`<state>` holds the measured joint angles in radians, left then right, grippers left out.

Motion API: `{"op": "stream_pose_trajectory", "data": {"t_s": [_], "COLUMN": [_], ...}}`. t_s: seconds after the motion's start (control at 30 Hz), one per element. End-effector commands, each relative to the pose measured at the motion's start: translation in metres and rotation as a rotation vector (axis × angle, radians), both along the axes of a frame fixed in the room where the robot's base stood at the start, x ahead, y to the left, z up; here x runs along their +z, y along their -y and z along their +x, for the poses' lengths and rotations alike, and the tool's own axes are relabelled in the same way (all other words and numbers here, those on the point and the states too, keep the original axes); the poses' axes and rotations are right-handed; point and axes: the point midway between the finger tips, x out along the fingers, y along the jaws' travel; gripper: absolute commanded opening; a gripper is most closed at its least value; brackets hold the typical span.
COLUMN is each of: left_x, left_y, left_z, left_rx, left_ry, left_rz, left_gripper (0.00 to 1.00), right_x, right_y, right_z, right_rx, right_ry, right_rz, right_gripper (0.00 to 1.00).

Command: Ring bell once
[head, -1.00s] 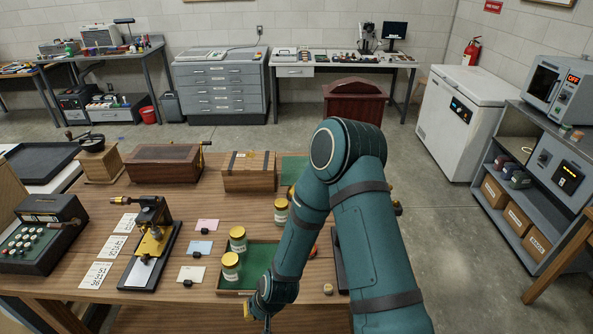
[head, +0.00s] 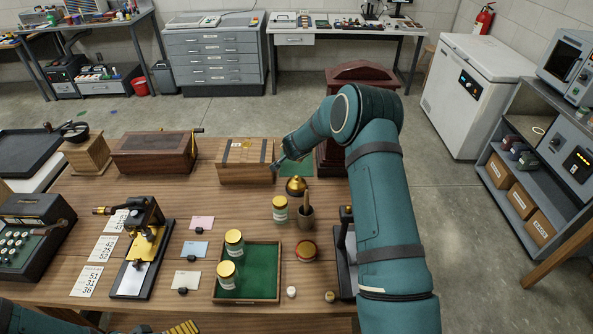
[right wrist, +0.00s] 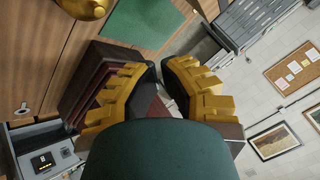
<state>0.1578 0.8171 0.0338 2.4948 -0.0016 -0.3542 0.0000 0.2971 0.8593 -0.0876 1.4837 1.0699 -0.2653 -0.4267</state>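The bell (head: 297,186) is a small brass dome on the wooden table, right of the middle, behind a wooden pestle and mortar. Its brass dome also shows at the upper left edge of the right wrist view (right wrist: 85,7). My right gripper (head: 275,166) is behind and left of the bell, above the table by the wooden box, apart from the bell. In the right wrist view its yellow-ridged fingers (right wrist: 158,66) have a narrow gap between the tips and hold nothing visible. My left gripper (head: 182,328) shows only partly at the bottom edge; its fingertips are hidden.
A yellow-lidded jar (head: 280,209) and the mortar (head: 305,217) stand close in front of the bell. A wooden box (head: 247,163) is behind left, and a dark red wooden case (head: 333,160) is behind right. A green-lined tray (head: 262,262) holds two jars.

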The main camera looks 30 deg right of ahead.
Motion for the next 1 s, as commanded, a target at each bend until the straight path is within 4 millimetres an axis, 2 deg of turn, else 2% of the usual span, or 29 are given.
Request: {"op": "stream_pose_trajectory", "data": {"t_s": [0.17, 0.57, 0.77, 1.0], "left_x": [0.000, -0.001, -0.013, -0.041], "left_y": [0.000, 0.000, 0.000, 0.000], "left_z": [0.000, 0.000, 0.000, -0.001], "left_rx": [0.000, 0.000, 0.002, 0.005], "left_ry": [0.000, 0.000, 0.000, 0.000], "left_rz": [0.000, 0.000, 0.001, 0.002], "left_gripper": [0.97, 0.97, 0.97, 0.97], "right_x": [0.009, 0.007, -0.005, -0.032], "right_y": [0.011, 0.011, 0.011, 0.011], "right_z": [0.007, 0.006, 0.006, 0.006], "right_rx": [-0.030, -0.029, -0.028, -0.029], "right_ry": [0.023, 0.023, 0.022, 0.022], "right_rz": [0.003, 0.003, 0.004, 0.004], "right_gripper": [0.00, 0.00, 0.00, 0.00]}}
